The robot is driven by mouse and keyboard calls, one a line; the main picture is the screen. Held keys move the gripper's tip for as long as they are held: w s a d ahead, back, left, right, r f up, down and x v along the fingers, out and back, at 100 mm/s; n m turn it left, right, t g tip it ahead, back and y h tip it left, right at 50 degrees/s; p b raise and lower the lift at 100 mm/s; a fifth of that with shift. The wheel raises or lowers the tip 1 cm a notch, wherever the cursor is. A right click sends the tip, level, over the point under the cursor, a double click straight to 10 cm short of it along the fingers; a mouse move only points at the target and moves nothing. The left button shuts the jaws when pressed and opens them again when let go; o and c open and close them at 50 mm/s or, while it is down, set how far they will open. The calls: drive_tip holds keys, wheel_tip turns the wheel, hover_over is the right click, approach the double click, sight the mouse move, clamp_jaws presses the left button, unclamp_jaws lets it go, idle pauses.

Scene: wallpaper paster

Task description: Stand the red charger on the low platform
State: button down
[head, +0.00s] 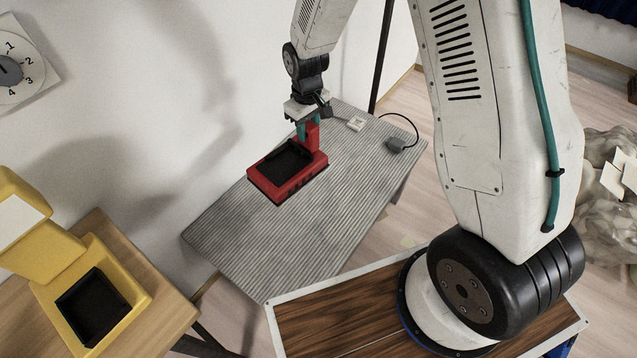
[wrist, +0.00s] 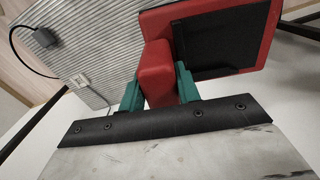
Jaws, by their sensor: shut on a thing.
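The red charger (head: 288,170) has a black recessed tray and an upright red post at its back right corner. It is upright over the grey ribbed platform (head: 290,245), toward its left edge by the wall. I cannot tell whether its base touches the platform. My gripper (head: 306,131) is shut on the post, with a teal finger on each side. In the wrist view, the red charger (wrist: 157,75) shows its post between the fingers, with the black tray to the right. The ribbed platform (wrist: 105,50) shows behind it.
A white socket plate (head: 356,124) and a grey plug (head: 396,145) with a black cord lie at the platform's far right. A yellow charger (head: 125,280) stands on a wooden table (head: 165,305) at left. The platform's near part is clear.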

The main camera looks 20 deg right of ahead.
sight(278, 177)
drive_tip(key=s+a+f+n, duration=0.2)
drive_tip(key=a+f+n, duration=0.1)
drive_tip(key=s+a+f+n, duration=0.2)
drive_tip(key=s+a+n, duration=0.1)
drive_tip(key=a, duration=0.1)
drive_tip(key=s+a+f+n, duration=0.2)
drive_tip(key=a+f, duration=0.1)
drive_tip(key=a, duration=0.1)
drive_tip(key=shift+s+f+n, duration=0.3)
drive_tip(key=shift+f+n, duration=0.05)
drive_tip(key=shift+n, duration=0.05)
drive_tip(key=s+a+f+n, duration=0.75)
drive_tip(key=s+n, duration=0.25)
drive_tip(key=s, duration=0.2)
drive_tip(key=w+d+f, duration=0.3)
drive_tip(key=w, duration=0.4)
drive_tip(key=w+d+f, duration=0.3)
drive_tip(key=w, duration=0.4)
drive_tip(key=shift+d+n, duration=0.4)
drive_tip(key=shift+f, duration=0.1)
drive_tip(key=c, duration=1)
unclamp_jaws()
